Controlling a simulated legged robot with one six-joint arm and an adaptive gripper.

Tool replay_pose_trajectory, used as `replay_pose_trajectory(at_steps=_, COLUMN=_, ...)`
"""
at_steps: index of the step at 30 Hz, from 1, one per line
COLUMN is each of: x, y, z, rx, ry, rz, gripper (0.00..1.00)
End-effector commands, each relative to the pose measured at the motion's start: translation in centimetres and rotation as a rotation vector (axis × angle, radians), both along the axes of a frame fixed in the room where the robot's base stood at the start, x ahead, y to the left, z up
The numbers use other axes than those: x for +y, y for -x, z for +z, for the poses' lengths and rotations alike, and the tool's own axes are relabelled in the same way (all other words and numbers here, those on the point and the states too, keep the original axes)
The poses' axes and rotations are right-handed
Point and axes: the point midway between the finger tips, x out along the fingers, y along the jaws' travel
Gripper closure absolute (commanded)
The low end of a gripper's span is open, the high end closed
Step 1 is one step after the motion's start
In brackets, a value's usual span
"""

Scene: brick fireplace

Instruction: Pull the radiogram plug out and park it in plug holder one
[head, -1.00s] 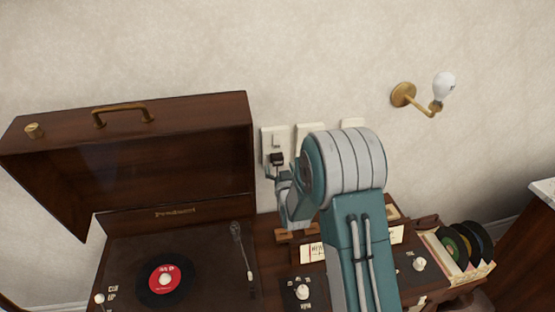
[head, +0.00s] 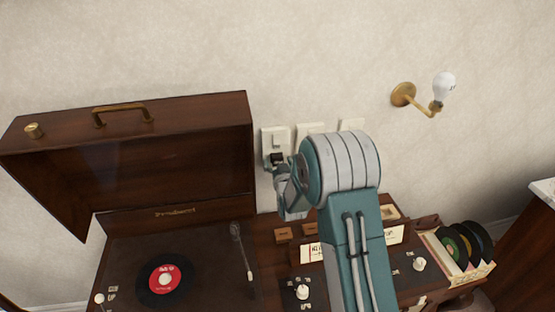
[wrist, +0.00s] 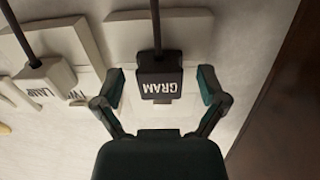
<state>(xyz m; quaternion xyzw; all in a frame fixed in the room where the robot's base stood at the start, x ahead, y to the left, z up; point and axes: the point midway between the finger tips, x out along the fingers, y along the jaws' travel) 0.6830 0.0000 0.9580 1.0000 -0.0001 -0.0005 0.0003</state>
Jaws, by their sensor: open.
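The black plug labelled GRAM (wrist: 160,78) sits at the white wall socket, its dark cord running up in the wrist view. In the head view the plug (head: 277,157) shows small and dark on the leftmost wall plate (head: 268,134). My gripper (wrist: 162,86) is open, with one finger on each side of the plug and visible gaps between. In the head view my gripper (head: 273,168) is partly hidden by my wrist. Small wooden blocks (head: 283,233) stand on the cabinet below; I cannot read which is holder one.
A cream plug labelled LAMP (wrist: 47,78) sits left in the wrist view, with another cream plug beside it. The open record player lid (head: 180,150) stands left of my arm. A lamp bracket (head: 404,94) and a record box (head: 455,262) are to the right.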

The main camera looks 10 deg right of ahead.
Motion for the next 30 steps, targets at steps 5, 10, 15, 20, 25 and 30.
replay_pose_trajectory(at_steps=5, x=0.0, y=0.01, z=0.01, rx=0.0, ry=0.0, rz=0.0, gripper=0.09)
replay_pose_trajectory(at_steps=10, x=0.0, y=0.01, z=0.01, rx=0.0, ry=0.0, rz=0.0, gripper=0.09)
replay_pose_trajectory(at_steps=15, x=0.01, y=0.01, z=0.01, rx=0.0, ry=0.0, rz=0.0, gripper=0.18)
replay_pose_trajectory(at_steps=20, x=0.01, y=0.0, z=0.0, rx=0.0, ry=0.0, rz=0.0, gripper=0.89)
replay_pose_trajectory(at_steps=25, x=0.01, y=-0.14, z=0.04, rx=-0.002, ry=0.0, rz=0.0, gripper=1.0)
replay_pose_trajectory(at_steps=30, x=0.01, y=-0.05, z=0.14, rx=-0.004, ry=0.0, rz=0.0, gripper=1.0)
